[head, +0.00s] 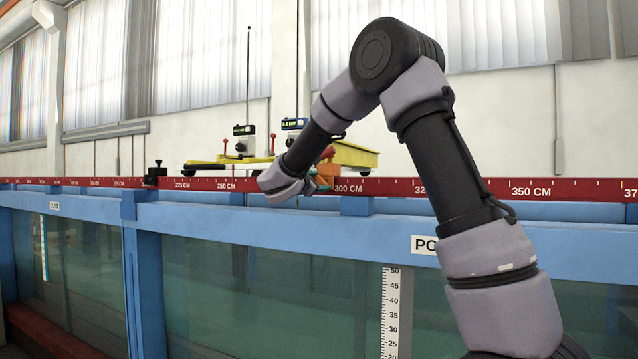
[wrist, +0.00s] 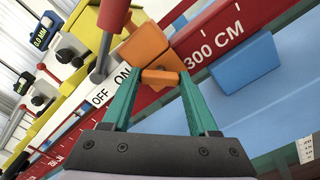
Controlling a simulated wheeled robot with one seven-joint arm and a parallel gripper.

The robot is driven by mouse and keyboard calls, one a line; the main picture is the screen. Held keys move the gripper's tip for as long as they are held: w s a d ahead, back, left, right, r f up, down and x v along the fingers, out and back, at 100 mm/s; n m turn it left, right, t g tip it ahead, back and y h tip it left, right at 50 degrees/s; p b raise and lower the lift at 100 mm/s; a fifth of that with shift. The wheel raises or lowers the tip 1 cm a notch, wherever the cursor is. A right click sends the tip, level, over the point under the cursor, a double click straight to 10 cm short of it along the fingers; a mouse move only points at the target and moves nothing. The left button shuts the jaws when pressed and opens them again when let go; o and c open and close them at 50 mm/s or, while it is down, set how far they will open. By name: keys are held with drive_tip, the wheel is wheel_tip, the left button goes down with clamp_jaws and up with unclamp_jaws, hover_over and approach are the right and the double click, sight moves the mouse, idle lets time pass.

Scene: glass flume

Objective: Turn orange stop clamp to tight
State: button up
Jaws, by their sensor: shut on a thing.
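The orange stop clamp (wrist: 146,44) sits on the red scale rail near the 300 CM mark in the wrist view. Its small orange handle (wrist: 160,76) lies between the green fingertips of my gripper (wrist: 159,80), which is shut on it. In the head view the clamp (head: 328,171) is partly hidden behind my wrist, and my gripper (head: 313,184) reaches it from the front. I cannot tell from these frames how tight the clamp is.
A white OFF/ON plate (wrist: 108,90) and a red-knobbed lever (wrist: 114,16) stand close left of my fingers. A blue block (wrist: 244,62) is to the right. Yellow carriages (head: 355,154) with instruments are behind. A black clamp (head: 156,171) sits farther left on the red rail (head: 420,187).

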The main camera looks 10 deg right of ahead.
drive_tip(key=m, duration=1)
drive_tip(key=shift+m, duration=0.4)
drive_tip(key=shift+f, duration=0.1)
idle(0.3)
drive_tip(key=o, duration=1.4)
drive_tip(key=shift+a, duration=0.1)
drive_tip(key=v, duration=1)
drive_tip(key=shift+s+a, duration=0.15)
drive_tip(key=shift+s, duration=0.2)
